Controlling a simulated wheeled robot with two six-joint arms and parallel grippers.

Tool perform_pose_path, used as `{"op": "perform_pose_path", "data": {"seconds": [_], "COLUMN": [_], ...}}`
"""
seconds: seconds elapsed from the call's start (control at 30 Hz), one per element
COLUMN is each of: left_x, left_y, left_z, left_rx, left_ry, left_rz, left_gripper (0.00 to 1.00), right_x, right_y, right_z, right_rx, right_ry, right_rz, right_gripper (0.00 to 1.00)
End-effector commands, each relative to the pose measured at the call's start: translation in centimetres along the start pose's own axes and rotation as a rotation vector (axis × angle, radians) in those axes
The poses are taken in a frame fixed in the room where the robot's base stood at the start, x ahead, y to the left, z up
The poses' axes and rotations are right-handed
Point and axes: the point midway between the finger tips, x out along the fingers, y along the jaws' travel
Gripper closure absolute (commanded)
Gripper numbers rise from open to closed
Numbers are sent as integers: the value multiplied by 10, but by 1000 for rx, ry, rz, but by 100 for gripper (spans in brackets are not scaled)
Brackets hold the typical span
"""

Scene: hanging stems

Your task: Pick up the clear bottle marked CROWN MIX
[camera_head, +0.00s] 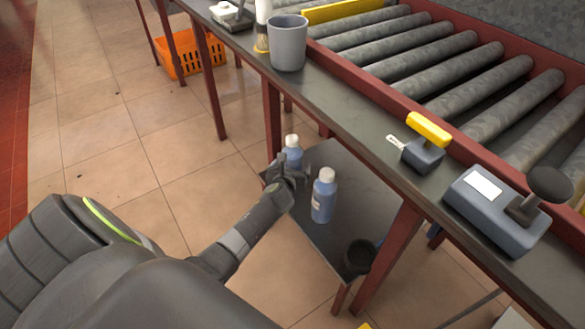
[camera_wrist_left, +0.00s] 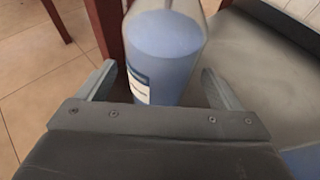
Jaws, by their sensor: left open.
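Two clear bottles with blue liquid and white caps stand upright on the low dark shelf (camera_head: 335,170). The farther bottle (camera_head: 293,152) is partly hidden behind my left gripper (camera_head: 292,174). The nearer bottle (camera_head: 323,196) stands just right of the gripper. In the left wrist view a clear bottle (camera_wrist_left: 165,45) with a partly visible white and dark blue label fills the space between and just beyond the open fingers of my left gripper (camera_wrist_left: 160,88). I cannot read CROWN MIX on either bottle. My right gripper is not in view.
A dark cup (camera_head: 360,256) sits near the shelf's front corner. The bench above (camera_head: 355,118) carries a grey mug (camera_head: 289,43), a yellow-topped tool (camera_head: 426,140) and a blue-grey device (camera_head: 508,210). A red bench leg (camera_head: 388,255) stands at the shelf's right.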

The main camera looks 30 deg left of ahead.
Motion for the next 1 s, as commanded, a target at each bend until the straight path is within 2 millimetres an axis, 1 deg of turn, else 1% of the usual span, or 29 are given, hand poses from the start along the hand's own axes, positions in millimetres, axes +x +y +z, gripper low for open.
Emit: {"op": "perform_pose_path", "data": {"seconds": [0.2, 0.23, 0.83, 0.87, 1.0], "left_x": [1, 1, 0, 1, 1], "left_y": [0, 0, 0, -1, -1], "left_z": [1, 1, 0, 4, 4], "left_rx": [0, 0, 0, 0, 0], "left_ry": [0, 0, 0, -7, -7], "left_rz": [0, 0, 0, -3, -3], "left_gripper": [14, 15, 93, 93, 93], "right_x": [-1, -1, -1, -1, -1], "right_y": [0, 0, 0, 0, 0], "right_z": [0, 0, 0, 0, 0], "right_rx": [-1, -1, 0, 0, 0], "right_ry": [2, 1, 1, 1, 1], "right_rz": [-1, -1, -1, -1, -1], "right_gripper": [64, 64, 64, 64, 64]}}
